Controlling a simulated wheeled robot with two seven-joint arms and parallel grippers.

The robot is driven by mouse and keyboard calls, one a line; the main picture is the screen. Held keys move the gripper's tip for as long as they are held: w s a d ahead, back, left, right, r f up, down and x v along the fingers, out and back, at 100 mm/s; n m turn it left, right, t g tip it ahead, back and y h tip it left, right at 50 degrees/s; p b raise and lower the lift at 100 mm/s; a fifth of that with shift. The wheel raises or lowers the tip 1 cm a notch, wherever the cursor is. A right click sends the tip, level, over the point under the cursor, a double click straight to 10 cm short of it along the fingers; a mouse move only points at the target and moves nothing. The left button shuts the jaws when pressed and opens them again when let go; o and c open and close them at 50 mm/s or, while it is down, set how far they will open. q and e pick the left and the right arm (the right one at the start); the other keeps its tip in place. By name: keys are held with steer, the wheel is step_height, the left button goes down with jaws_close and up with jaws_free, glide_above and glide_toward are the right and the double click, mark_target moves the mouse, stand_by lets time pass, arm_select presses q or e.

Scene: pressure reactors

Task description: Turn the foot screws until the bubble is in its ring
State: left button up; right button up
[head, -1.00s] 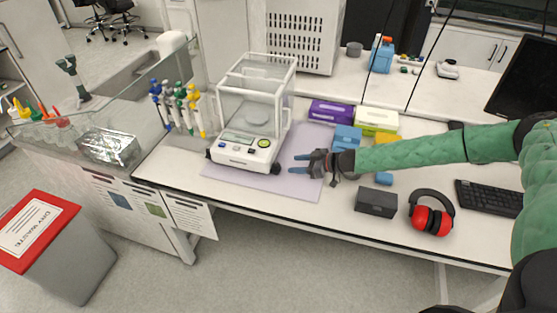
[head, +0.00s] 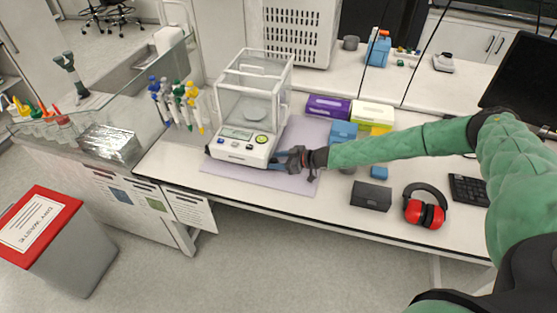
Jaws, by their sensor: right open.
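The analytical balance (head: 238,150), white with a clear glass draft shield (head: 252,90), stands on a pale lilac mat (head: 225,177) on the bench. Its front panel has a display and a round green-yellow bubble level (head: 262,139); the bubble itself is too small to make out. A dark foot screw (head: 208,150) shows at the left front corner. My left gripper is not in view.
Pipettes (head: 178,100) on a stand are left of the balance. A purple box (head: 328,106), a blue box (head: 343,133) and a dark box (head: 371,195) lie near my right arm. Red ear defenders (head: 425,212) sit at the front edge. The mat's front is clear.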

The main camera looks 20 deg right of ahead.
steer(key=c, duration=1)
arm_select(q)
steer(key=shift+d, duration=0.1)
arm_select(e)
steer(key=shift+o, duration=0.2)
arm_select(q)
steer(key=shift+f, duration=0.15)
arm_select(e)
steer(key=shift+w+r+n+g+y+b, duration=0.1)
steer(key=shift+n+g+y+b, duration=0.3)
steer(key=shift+n+b, duration=0.15)
steer(key=shift+n+g+y, duration=0.3)
steer(key=shift+n+g, duration=0.15)
steer(key=shift+g, duration=0.05)
steer(key=shift+w+r, duration=0.1)
steer(key=shift+d+n+g+y, duration=0.1)
steer(key=shift+n+g+y, duration=0.2)
steer(key=shift+n+g, duration=0.2)
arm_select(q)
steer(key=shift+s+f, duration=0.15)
